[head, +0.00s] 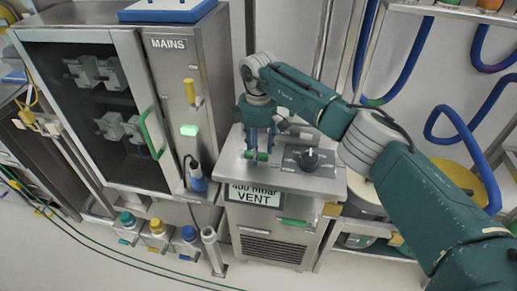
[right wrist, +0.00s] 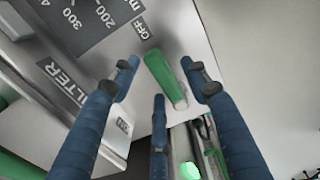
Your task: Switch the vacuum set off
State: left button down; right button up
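The vacuum set (head: 270,215) is a grey metal cabinet with a "400 mbar VENT" display (head: 253,194) on its front. A green switch lever (right wrist: 165,80) sits on its top panel in the right wrist view, between an OFF label (right wrist: 142,28) and an ON label (right wrist: 122,125). Its upper end lies closer to OFF. My right gripper (right wrist: 160,78) is open, its blue fingers spread around the lever without a visible grip. In the head view the right gripper (head: 262,148) points down over the panel and partly hides the lever. My left gripper is not in view.
A black dial knob (head: 309,159) stands close right of the right gripper. A MAINS cabinet (head: 180,75) with a glass door stands to the left. Colour-capped bottles (head: 157,228) stand below it. Blue hoses (head: 400,75) hang on a rack at right.

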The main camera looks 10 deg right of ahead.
notch_tip(320, 180, up, 12)
dwell(0.6)
